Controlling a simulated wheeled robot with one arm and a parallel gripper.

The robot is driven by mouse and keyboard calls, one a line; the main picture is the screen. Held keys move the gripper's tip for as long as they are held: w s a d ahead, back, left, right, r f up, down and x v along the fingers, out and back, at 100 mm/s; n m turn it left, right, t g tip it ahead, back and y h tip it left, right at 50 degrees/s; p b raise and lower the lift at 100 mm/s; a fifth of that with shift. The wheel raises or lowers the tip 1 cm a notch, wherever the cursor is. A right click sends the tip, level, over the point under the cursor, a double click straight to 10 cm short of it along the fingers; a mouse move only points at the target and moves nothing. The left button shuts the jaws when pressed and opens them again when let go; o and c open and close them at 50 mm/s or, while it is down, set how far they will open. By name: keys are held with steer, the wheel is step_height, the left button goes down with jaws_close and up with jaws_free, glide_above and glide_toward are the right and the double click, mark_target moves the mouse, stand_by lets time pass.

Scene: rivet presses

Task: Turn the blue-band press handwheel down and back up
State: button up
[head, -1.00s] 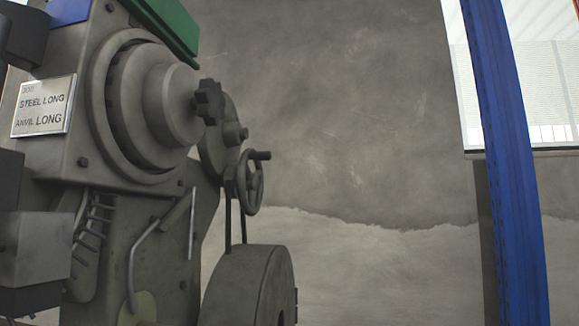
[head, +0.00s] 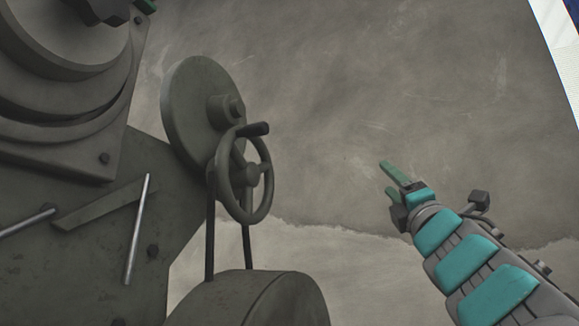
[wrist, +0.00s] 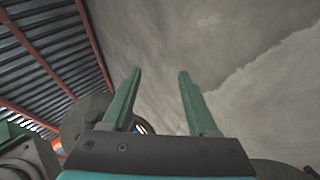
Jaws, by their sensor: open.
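A dark grey handwheel (head: 245,175) with a short crank grip (head: 256,129) stands on the right side of a grey press (head: 90,230). The handwheel cannot be made out in the wrist view.
A large pulley disc (head: 203,112) sits behind the handwheel, with a belt running down to a round housing (head: 255,300). A stained grey wall (head: 400,80) fills the background. The wrist view shows a ribbed ceiling with orange beams (wrist: 40,60) at left.

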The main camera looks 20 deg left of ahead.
mark_target(259, 135)
steer(key=s+a+r+n+g+y, duration=0.1)
steer(key=s+a+n+g+y, duration=0.3)
steer(key=a+n+g, duration=0.1)
steer(key=s+a+r+n+g+y, duration=0.2)
steer(key=s+a+n+g+y, duration=0.3)
steer(key=a+n, duration=0.2)
steer(key=s+a+r+n+g+y, duration=0.1)
steer(key=s+a+n+g+y, duration=0.3)
steer(key=a+n+g, duration=0.2)
steer(key=shift+s+r+n+y, duration=0.15)
steer(key=shift+r+n+y, duration=0.15)
steer(key=shift+n, duration=0.5)
steer(key=p+x, duration=0.1)
steer(key=x, duration=0.3)
steer(key=shift+a+r, duration=0.15)
steer(key=shift+r, duration=0.05)
steer(key=shift+w+a+r+p, duration=0.15)
steer(key=shift+w+a+p, duration=0.1)
steer(key=shift+w+p, duration=0.1)
steer(key=shift+a+r, duration=0.35)
steer(key=shift+r, duration=0.05)
steer(key=shift+c, duration=0.3)
jaws_close()
